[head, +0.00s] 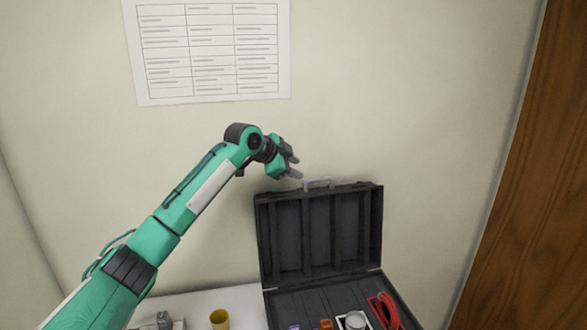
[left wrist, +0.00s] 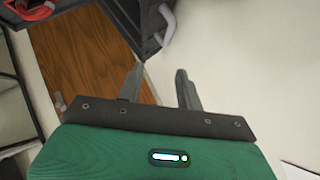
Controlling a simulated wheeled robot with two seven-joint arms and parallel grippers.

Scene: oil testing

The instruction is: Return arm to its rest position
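My left arm (head: 200,190) reaches in from the lower left of the head view, raised in front of the wall. Its gripper (head: 293,167) is above and just left of the handle of the open case. In the left wrist view, my left gripper's two fingers (left wrist: 160,88) are apart with nothing between them. My right gripper is not in view.
A black case (head: 308,235) stands open on a white table (head: 245,300), its lid raised with a grey handle on top. A red coiled cable (head: 388,312) and small items lie inside. A yellow cup (head: 219,319) stands left of it. A wooden panel (head: 530,190) is at the right.

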